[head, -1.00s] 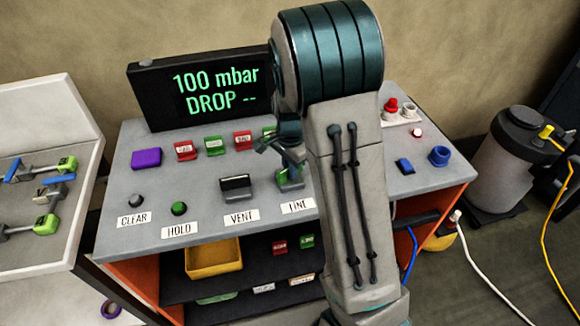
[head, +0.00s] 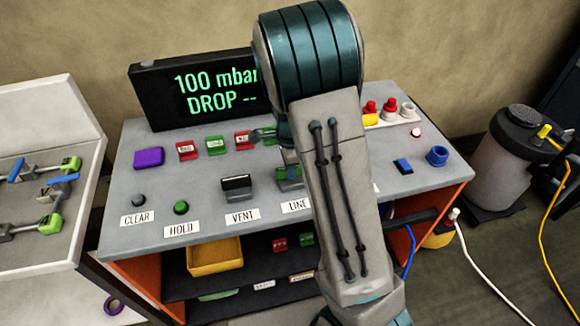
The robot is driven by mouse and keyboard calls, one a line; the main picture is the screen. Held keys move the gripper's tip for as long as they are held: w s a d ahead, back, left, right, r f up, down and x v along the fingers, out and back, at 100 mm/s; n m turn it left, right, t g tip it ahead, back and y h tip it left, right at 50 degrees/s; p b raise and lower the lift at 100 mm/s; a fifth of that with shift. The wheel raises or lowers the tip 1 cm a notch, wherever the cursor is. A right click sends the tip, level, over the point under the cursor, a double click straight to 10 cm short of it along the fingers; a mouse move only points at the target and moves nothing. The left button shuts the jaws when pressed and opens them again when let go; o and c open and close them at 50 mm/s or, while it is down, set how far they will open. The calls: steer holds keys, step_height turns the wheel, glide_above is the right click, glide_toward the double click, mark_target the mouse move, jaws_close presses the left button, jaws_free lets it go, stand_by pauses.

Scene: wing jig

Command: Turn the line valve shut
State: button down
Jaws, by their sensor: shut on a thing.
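The line valve (head: 287,184) stands on the grey console top behind the label LINE (head: 295,206). Its green part shows, but its handle is mostly hidden by my gripper and arm. My gripper (head: 290,170) is pointed down over the valve and shut on its handle; the fingertips are largely covered by my own arm. The handle's exact angle cannot be told. The display (head: 200,88) behind reads "100 mbar" and "DROP --", its right end hidden by my arm.
The vent valve (head: 237,188), with a dark handle, stands close to the left. Red and green labelled blocks (head: 215,145) stand behind. A green button (head: 181,207) and a dark button (head: 138,200) are at the front left. A blue socket (head: 437,156) is at right.

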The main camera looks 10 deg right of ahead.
steer(key=shift+w+r, duration=0.1)
steer(key=c, duration=1.4)
jaws_free()
steer(key=shift+c, duration=0.2)
step_height(320, 180, up, 14)
steer(key=b, duration=0.1)
steer(key=s+r+n+t, duration=0.2)
steer(key=s+n+t, duration=0.1)
steer(key=s+n, duration=1.5)
steer(key=s, duration=0.3)
steer(key=shift+s+r, duration=0.3)
steer(key=shift+r, duration=0.1)
